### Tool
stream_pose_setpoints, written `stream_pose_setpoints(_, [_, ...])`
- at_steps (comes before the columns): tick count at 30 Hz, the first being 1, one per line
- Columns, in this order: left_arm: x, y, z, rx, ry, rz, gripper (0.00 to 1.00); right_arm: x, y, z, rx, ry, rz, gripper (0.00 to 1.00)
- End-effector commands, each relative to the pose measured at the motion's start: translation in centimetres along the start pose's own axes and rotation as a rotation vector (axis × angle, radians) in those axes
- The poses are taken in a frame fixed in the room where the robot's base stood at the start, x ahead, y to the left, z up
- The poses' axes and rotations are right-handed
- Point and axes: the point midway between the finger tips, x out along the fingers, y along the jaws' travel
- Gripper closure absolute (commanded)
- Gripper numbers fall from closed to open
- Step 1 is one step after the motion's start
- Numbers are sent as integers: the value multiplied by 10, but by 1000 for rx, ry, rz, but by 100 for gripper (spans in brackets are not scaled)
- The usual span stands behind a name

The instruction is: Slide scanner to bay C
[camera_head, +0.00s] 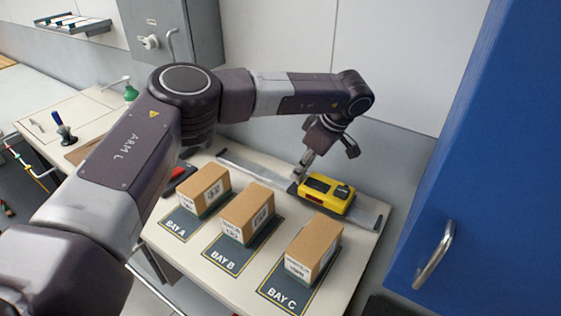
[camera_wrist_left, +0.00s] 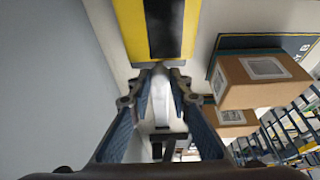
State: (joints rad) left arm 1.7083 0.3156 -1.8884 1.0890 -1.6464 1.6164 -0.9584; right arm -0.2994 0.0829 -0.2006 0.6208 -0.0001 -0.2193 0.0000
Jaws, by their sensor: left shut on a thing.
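The yellow and black scanner (camera_head: 327,193) sits on a metal rail (camera_head: 258,173) behind the row of boxes. It stands toward the rail's right end, roughly behind the bay C box (camera_head: 314,248). The bay C mat (camera_head: 285,291) carries its label at the front. My left gripper (camera_head: 301,172) reaches down at the scanner's left end. In the left wrist view my left gripper (camera_wrist_left: 160,88) is shut on a pale handle (camera_wrist_left: 162,108) beside the yellow and black scanner body (camera_wrist_left: 165,30). My right gripper is not in view.
Boxes also stand on bay A (camera_head: 204,188) and bay B (camera_head: 248,213). A red and black tool (camera_head: 179,178) lies left of them. A blue cabinet (camera_head: 470,170) rises close on the right, and the wall is just behind the rail. A short stretch of rail right of the scanner is clear.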

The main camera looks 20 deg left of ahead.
Motion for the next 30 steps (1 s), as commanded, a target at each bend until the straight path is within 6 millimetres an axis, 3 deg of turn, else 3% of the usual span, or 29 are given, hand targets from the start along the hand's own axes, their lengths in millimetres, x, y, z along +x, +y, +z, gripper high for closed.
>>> stream_pose_setpoints(3, [-10, 1, 25, 3, 0, 3, 100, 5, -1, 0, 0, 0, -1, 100])
stream_pose_setpoints(9, [-20, 1, 49, 0, 1, 3, 100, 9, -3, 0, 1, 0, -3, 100])
stream_pose_setpoints(23, [-25, 1, 57, 1, -4, 3, 100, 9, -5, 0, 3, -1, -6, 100])
stream_pose_setpoints(24, [-25, 1, 58, 1, -4, 4, 80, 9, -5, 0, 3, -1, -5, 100])
stream_pose_setpoints(28, [-25, 1, 57, 1, -3, 3, 65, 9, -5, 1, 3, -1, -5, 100])
stream_pose_setpoints(30, [-24, 1, 56, 0, -2, 3, 65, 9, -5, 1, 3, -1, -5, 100])
